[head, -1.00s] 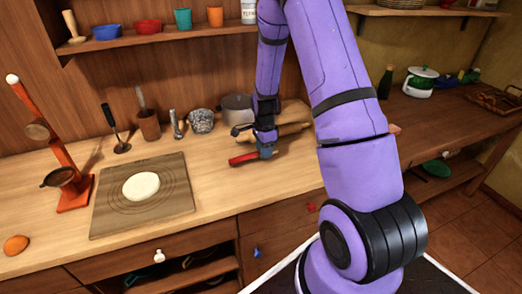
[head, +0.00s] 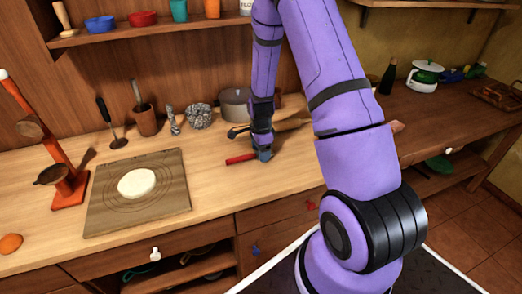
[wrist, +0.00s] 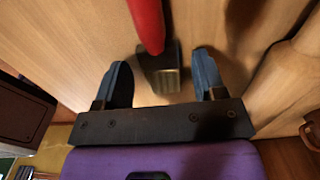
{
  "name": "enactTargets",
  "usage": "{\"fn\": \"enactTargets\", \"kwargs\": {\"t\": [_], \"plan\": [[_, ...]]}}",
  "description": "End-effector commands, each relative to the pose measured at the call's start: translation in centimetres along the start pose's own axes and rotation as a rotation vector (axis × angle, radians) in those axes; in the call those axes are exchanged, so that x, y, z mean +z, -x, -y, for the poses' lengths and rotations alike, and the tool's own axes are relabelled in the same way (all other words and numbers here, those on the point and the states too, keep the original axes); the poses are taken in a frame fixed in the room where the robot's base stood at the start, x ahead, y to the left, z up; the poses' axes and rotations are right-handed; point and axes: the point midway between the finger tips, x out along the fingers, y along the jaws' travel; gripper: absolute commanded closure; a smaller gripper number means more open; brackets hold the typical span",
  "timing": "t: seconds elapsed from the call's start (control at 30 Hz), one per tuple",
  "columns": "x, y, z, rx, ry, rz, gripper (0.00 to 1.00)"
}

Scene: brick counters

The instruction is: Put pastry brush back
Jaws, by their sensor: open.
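A red-handled tool (head: 240,159), which looks like the pastry brush, lies on the wooden counter right of the pastry board. In the wrist view its red handle (wrist: 147,22) points away from my gripper, and its dull metal end (wrist: 161,74) is between the fingertips. My gripper (head: 264,154) is low over the counter at the tool's right end. Its two blue fingers (wrist: 163,72) are open, one on each side of the metal end, with gaps visible.
A rolling pin (head: 294,124) and grey pot (head: 235,103) are close behind my gripper. The pastry board (head: 108,208) with dough lies left. The counter's front between board and gripper is clear.

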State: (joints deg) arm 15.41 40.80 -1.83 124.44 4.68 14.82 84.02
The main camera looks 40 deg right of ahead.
Motion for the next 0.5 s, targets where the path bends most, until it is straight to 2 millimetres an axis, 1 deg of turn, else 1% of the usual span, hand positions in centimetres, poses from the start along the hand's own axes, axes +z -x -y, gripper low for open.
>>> {"fn": "enactTargets", "kwargs": {"t": [0.1, 0.27, 0.5], "plan": [[-0.1, -0.4, 0.0, 0.001, -0.001, 0.000, 0.36], [0.0, 2.1, 0.1, -0.004, 0.000, 0.000, 0.36], [0.0, 6.6, 0.0, -0.005, 0.000, -0.001, 0.36]]}}
